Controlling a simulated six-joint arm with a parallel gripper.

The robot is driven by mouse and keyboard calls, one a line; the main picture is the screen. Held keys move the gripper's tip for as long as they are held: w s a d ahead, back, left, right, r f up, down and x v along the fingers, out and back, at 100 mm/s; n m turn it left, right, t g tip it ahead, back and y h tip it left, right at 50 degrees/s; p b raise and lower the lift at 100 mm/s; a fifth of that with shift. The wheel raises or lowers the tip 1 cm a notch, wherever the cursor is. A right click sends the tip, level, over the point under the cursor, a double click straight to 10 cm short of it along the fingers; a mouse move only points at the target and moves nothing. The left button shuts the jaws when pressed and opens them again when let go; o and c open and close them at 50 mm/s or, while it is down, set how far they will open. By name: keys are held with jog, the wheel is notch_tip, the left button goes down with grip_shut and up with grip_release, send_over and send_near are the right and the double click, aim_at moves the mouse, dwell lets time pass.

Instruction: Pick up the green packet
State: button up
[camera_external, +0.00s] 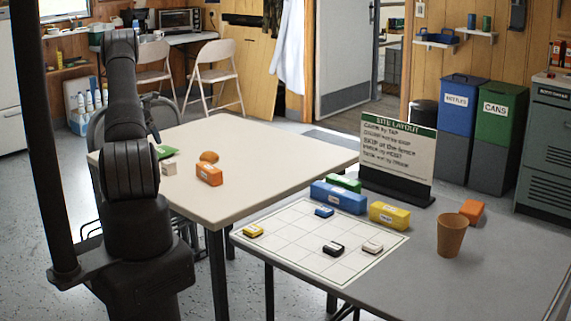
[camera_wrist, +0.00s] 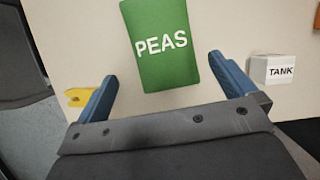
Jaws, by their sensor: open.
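The green packet (camera_wrist: 160,42), labelled PEAS, lies on the cream table. In the wrist view it is at top centre, its near end between the fingertips of my gripper (camera_wrist: 162,70). The two blue fingers are apart with a gap on each side of the packet and nothing held. In the external view the packet (camera_external: 167,151) shows only partly beside my arm. My gripper (camera_external: 153,134) is mostly hidden by my arm there, with a blue finger showing just above the packet's left.
A white block (camera_wrist: 272,69) labelled TANK stands right of the packet, and a yellow piece (camera_wrist: 77,97) lies left of it. An orange block (camera_external: 209,174) and an orange lump (camera_external: 208,156) are on the same table. The table's right half is clear.

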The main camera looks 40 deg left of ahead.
jog(key=shift+w+x, duration=0.2)
jog(key=shift+x, duration=1.45)
jog(key=shift+w+x, duration=0.25)
jog(key=shift+x, duration=1.35)
jog(key=shift+d+r, duration=0.15)
jog(key=shift+r, duration=0.1)
jog(key=c, duration=0.9)
